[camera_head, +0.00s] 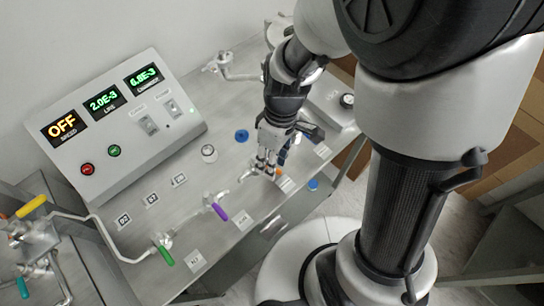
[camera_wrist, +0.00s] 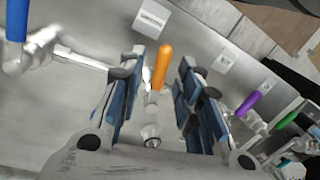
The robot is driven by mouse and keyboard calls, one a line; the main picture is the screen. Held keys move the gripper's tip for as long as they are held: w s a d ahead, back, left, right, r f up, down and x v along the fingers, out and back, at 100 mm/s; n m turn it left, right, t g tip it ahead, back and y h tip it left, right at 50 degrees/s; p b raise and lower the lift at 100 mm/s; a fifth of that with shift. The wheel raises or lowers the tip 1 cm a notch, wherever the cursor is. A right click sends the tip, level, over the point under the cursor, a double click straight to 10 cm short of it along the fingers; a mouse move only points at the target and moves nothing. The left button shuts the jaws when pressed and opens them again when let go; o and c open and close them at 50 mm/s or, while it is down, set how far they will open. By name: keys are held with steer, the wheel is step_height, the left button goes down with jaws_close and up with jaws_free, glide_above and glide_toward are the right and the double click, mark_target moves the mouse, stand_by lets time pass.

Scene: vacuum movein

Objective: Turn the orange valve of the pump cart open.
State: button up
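The orange valve handle (camera_wrist: 163,66) stands between my gripper's two fingers in the wrist view, with its pale metal body below it. In the head view only a small orange bit of the handle (camera_head: 279,172) shows beside my fingertips. My gripper (camera_wrist: 160,70) is open, with one blue-padded finger on each side of the handle. In the head view my gripper (camera_head: 265,166) points down at the grey metal top of the cart (camera_head: 215,180).
A purple-handled valve (camera_head: 219,211) and a green-handled valve (camera_head: 165,254) sit along the same edge. A blue handle (camera_wrist: 17,20) and pipe lie left in the wrist view. A control panel (camera_head: 115,120), its display reading OFF, stands at the back. Label cards (camera_head: 197,261) dot the top.

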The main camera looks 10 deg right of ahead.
steer(key=shift+c, duration=0.4)
jaws_close()
